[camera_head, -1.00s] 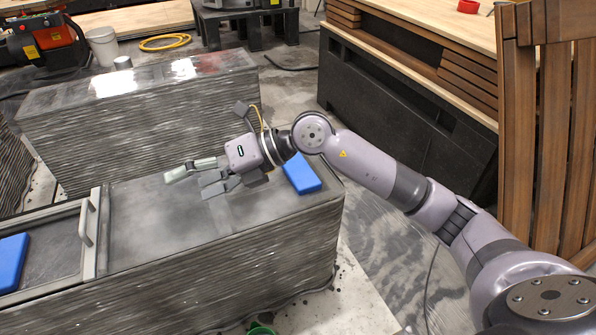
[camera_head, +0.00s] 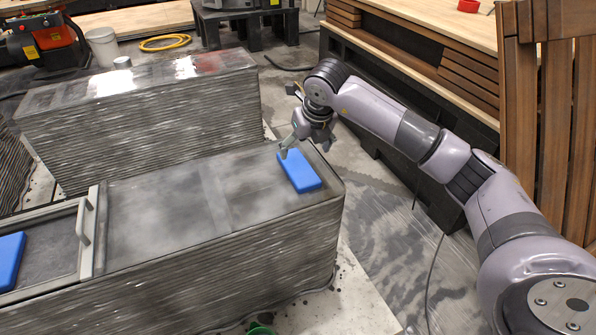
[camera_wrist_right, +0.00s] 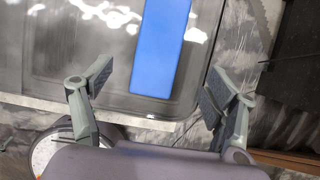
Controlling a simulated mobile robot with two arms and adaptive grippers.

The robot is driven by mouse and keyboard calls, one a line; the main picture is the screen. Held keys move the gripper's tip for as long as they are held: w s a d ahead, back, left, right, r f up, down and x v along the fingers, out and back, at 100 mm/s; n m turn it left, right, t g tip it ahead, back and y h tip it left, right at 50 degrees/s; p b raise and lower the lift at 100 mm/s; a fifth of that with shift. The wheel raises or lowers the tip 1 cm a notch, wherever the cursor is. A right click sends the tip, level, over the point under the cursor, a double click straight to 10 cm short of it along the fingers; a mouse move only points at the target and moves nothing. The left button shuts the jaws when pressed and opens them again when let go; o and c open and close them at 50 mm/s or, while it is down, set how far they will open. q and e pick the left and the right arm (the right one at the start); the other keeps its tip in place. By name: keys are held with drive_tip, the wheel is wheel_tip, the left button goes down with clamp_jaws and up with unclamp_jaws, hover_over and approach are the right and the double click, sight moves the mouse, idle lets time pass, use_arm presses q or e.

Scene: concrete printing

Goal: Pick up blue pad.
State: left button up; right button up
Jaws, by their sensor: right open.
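A blue pad (camera_head: 302,175) lies flat near the right end of the front layered concrete block (camera_head: 170,205). My right gripper (camera_head: 305,150) is open, pointing down over the far end of this pad and hiding a little of it. In the right wrist view the pad (camera_wrist_right: 160,45) lies ahead of the open fingers (camera_wrist_right: 155,90), roughly lined up with the gap between them. Nothing is held between the fingers. A second blue pad (camera_head: 10,262) lies at the left edge of the head view. My left gripper is out of view.
A framed panel with a handle (camera_head: 86,222) is on the left part of the front block. A second layered block (camera_head: 140,120) stands behind. A wooden-topped bench (camera_head: 430,40) and a slatted wooden piece (camera_head: 548,130) stand at right. The front block's middle top is clear.

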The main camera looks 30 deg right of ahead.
sight(298, 166)
drive_tip(key=x, duration=0.4)
drive_tip(key=shift+w+f+b, duration=0.15)
drive_tip(key=shift+f+b, duration=0.15)
drive_tip(key=shift+f, duration=0.05)
drive_tip(key=x, duration=0.4)
drive_tip(key=shift+w+f+b, duration=0.1)
drive_tip(key=shift+f+b, duration=0.05)
drive_tip(key=shift+b, duration=0.2)
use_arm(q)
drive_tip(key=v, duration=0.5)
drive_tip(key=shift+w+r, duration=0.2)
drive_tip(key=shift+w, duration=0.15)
use_arm(e)
drive_tip(key=c, duration=1.2)
drive_tip(key=shift+c, duration=0.5)
drive_tip(key=shift+r, duration=0.2)
